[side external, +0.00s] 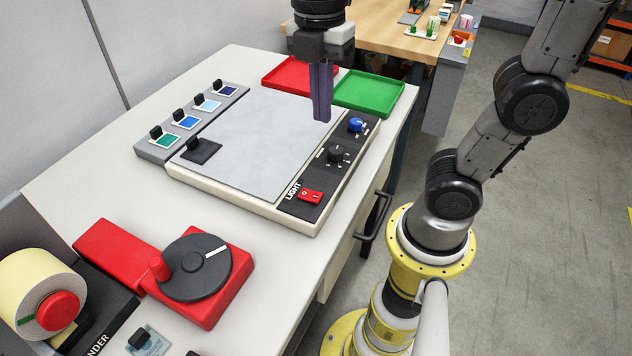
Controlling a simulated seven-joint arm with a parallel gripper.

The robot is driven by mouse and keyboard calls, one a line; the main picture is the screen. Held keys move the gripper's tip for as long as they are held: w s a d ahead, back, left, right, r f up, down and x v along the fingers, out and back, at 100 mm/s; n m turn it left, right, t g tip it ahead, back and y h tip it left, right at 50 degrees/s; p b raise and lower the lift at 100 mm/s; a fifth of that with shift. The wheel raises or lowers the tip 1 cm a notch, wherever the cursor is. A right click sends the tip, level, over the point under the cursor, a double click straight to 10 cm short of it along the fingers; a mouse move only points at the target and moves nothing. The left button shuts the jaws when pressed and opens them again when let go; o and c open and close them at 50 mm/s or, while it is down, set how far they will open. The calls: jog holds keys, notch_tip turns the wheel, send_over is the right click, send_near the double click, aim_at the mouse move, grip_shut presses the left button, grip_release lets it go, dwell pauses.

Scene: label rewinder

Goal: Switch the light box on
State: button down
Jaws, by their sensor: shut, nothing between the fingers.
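The light box (249,147) lies on the table with a pale grey top that looks unlit. Its dark control strip on the right side carries a red rocker switch (311,196) beside the word LIGHT, a black knob (337,153) and a blue knob (356,125). The switch is too small to tell which side is pressed. My gripper (321,116) points down above the far right part of the box, near the blue knob and well away from the switch. Its fingers are together and empty.
A red tray (283,76) and a green tray (368,92) lie behind the box. A grey rack (150,148) with several coloured samples stands at its left. A red device with a dark dial (195,267) and a label roll (30,290) stand in front.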

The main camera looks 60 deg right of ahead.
aim_at(318, 197)
jog(key=shift+w+a+f+n+g, duration=0.3)
jog(key=shift+w+a+f+g, duration=0.1)
jog(key=shift+w+a+f, duration=0.45)
jog(key=shift+a, duration=0.1)
jog(key=f, duration=0.4)
jog(key=s+f, duration=0.1)
jog(key=f, duration=0.8)
jog(key=shift+s+f, duration=0.35)
jog(key=shift+s+f, duration=0.1)
jog(key=shift+f, duration=0.1)
jog(key=shift+w+r, duration=0.3)
jog(key=shift+w, duration=0.5)
